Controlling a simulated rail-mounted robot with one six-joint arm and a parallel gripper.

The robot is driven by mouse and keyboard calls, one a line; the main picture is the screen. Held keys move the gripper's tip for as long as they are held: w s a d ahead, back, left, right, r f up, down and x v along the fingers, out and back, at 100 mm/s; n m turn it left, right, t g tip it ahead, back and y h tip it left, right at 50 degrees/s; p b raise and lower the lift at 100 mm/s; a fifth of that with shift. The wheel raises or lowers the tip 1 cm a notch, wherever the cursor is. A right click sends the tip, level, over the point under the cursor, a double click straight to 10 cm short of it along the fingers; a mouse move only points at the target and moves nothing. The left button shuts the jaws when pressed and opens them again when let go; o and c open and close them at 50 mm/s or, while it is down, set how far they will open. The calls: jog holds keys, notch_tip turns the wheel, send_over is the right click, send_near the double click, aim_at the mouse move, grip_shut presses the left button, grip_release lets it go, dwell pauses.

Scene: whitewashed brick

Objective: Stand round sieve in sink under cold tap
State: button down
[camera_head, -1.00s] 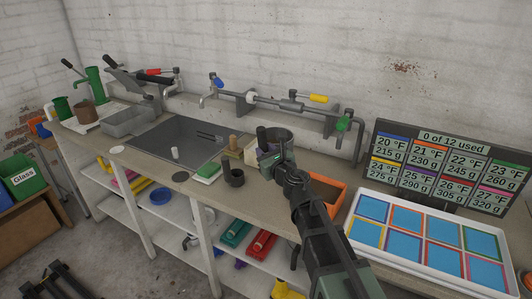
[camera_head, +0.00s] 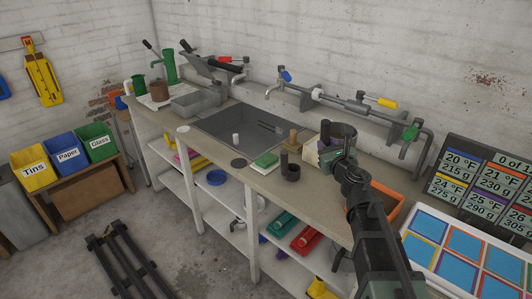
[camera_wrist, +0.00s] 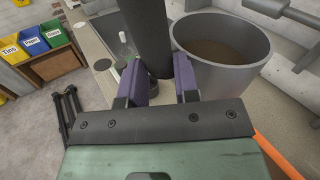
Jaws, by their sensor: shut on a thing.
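My gripper (camera_head: 327,158) is shut on an upright dark cylindrical handle (camera_head: 325,133); in the wrist view the handle (camera_wrist: 146,40) stands between the purple fingers. Right beside it is a round grey vessel (camera_head: 344,131), which looks like the round sieve; the wrist view shows its open top and brownish inside (camera_wrist: 222,42). I cannot tell whether handle and vessel are joined, or whether the vessel touches the counter. The dark grey sink (camera_head: 225,125) lies to the left, with a small white cylinder (camera_head: 236,138) in it. A blue-handled tap (camera_head: 285,76), probably the cold one, is on the wall behind.
A dark cup (camera_head: 291,172), green-and-white block (camera_head: 265,161) and wooden block (camera_head: 293,136) stand between sink and gripper. An orange bin (camera_head: 385,205) is close on the right. Yellow- (camera_head: 387,102) and green-handled (camera_head: 410,132) valves line the wall pipe. A dark trestle (camera_head: 120,255) lies on the floor.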

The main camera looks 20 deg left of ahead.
notch_tip(320, 180, down, 20)
jog(key=b, duration=2)
jog(key=c, duration=0.9)
grip_release()
jog(key=shift+o, duration=0.2)
